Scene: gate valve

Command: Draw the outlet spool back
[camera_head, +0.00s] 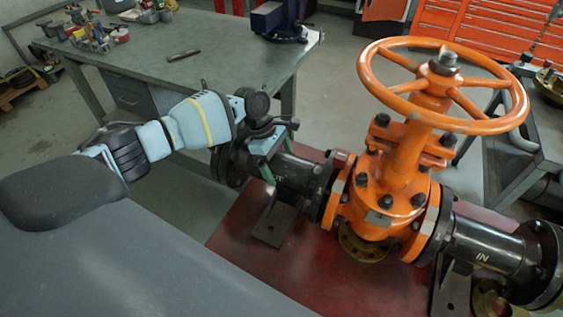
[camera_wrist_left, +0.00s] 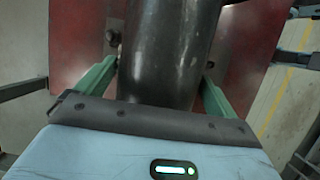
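The outlet spool (camera_head: 300,174) is a black flanged pipe left of the orange gate valve (camera_head: 395,180). Its right flange sits close against the valve's orange left flange; I cannot tell whether there is a gap. My left gripper (camera_head: 277,156) is at the spool from above, with its green fingers on either side of the pipe. In the left wrist view the dark pipe (camera_wrist_left: 170,50) runs between the two fingers (camera_wrist_left: 160,78). Whether both fingers press on it is unclear. My right gripper is not in view.
A black inlet spool (camera_head: 485,248) marked "IN" is on the valve's right. The valve's orange handwheel (camera_head: 440,85) stands high. A red base plate (camera_head: 235,232) lies under the assembly. A green workbench (camera_head: 190,55) with tools stands behind, and a grey cart (camera_head: 525,150) stands at right.

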